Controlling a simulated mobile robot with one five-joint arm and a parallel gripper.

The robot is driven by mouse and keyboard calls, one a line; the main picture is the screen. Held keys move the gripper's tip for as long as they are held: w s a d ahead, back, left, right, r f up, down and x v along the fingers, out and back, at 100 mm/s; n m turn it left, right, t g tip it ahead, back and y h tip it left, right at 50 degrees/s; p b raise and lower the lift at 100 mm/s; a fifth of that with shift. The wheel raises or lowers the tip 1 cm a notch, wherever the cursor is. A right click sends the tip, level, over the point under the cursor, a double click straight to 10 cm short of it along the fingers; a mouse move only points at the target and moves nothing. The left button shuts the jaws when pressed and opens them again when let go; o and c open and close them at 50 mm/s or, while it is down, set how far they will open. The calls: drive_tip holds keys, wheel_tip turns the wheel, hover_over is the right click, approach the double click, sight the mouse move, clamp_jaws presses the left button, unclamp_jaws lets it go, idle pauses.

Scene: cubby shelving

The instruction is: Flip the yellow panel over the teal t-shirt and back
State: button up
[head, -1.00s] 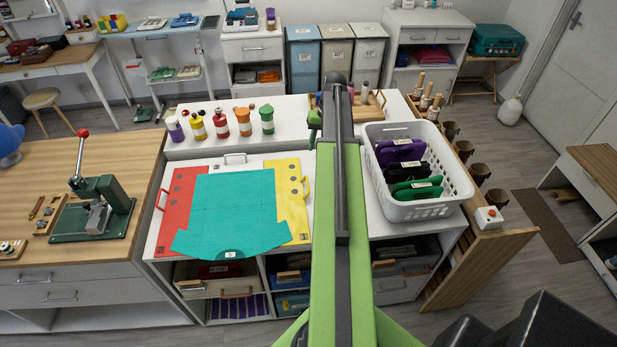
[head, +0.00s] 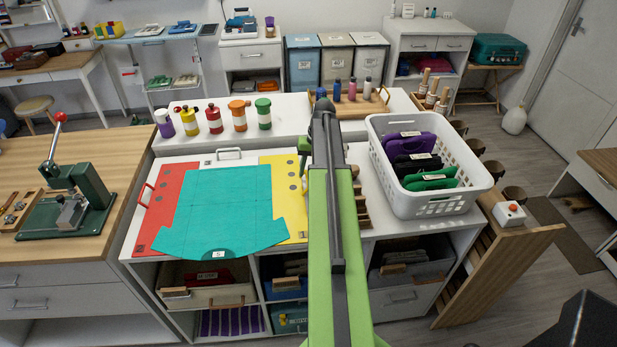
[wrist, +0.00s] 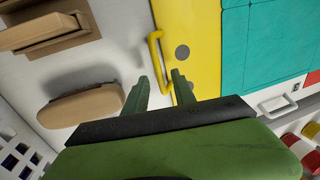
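The teal t-shirt (head: 225,210) lies spread flat over the folding board, its collar toward the front. The yellow panel (head: 291,217) lies flat on the right, partly under the shirt; the red panel (head: 163,208) lies flat on the left. In the wrist view, the yellow panel (wrist: 187,25) has a yellow handle (wrist: 153,55) on its outer edge. My gripper (wrist: 160,82) is open and empty, with its fingertips on either side of the handle's end in the picture. I cannot tell whether they touch it. In the head view my arm hides the handle and most of the gripper.
A white basket (head: 430,205) with folded dark, purple and green cloths stands to the right. Several coloured bottles (head: 214,118) line the raised ledge behind the board. Wooden items (wrist: 85,105) lie beside the handle in the wrist view. A green press (head: 85,200) stands at left.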

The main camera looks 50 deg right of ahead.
drive_tip(key=shift+r, duration=0.1)
drive_tip(key=shift+c, duration=0.3)
clamp_jaws()
idle(0.9)
